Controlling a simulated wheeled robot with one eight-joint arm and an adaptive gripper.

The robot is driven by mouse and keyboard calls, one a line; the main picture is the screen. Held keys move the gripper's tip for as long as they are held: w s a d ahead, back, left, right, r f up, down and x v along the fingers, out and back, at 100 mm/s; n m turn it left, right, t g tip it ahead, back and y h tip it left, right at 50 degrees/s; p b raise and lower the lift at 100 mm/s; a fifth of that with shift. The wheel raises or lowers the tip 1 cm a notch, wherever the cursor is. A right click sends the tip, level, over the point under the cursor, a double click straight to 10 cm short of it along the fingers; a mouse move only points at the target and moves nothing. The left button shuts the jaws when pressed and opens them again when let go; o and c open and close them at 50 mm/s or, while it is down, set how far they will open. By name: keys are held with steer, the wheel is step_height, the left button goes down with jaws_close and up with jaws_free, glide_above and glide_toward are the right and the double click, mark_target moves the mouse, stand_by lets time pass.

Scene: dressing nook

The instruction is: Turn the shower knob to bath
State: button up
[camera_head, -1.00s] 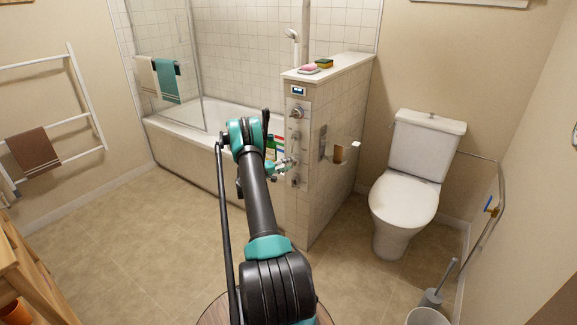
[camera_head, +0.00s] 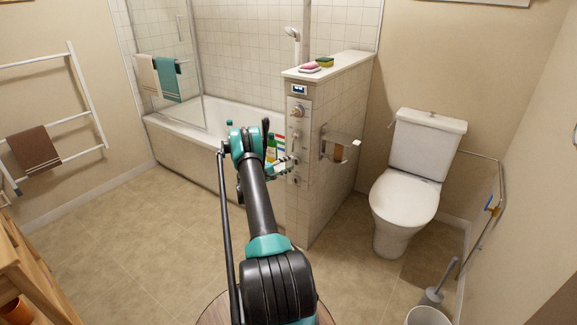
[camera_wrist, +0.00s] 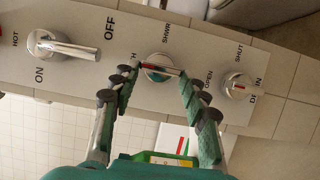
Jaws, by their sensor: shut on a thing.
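The shower knob (camera_wrist: 159,64) is a round metal knob in the middle of a pale panel (camera_wrist: 200,62) in the wrist view. "SHWR" is printed beside it on one side; a label ending in "H" is partly covered by a finger on the other. My gripper (camera_wrist: 157,76) has its two green-padded fingers on either side of the knob's raised grip, closed on it. The grip lies nearly level across the wrist picture. In the head view, my gripper (camera_head: 285,163) is at the panel (camera_head: 305,147) on the tiled half wall, and the arm hides part of the scene.
An ON/OFF lever (camera_wrist: 62,47) and an OPEN/SHUT drain knob (camera_wrist: 238,87) flank the shower knob closely. A green bottle (camera_head: 271,150) stands behind my arm by the bathtub (camera_head: 185,158). A wall holder (camera_head: 340,145) juts out right of the panel. The toilet (camera_head: 404,198) is farther right.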

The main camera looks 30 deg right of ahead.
steer(key=o, duration=1.2)
steer(key=shift+c, duration=0.2)
steer(key=a, duration=1.2)
steer(key=shift+f, duration=0.1)
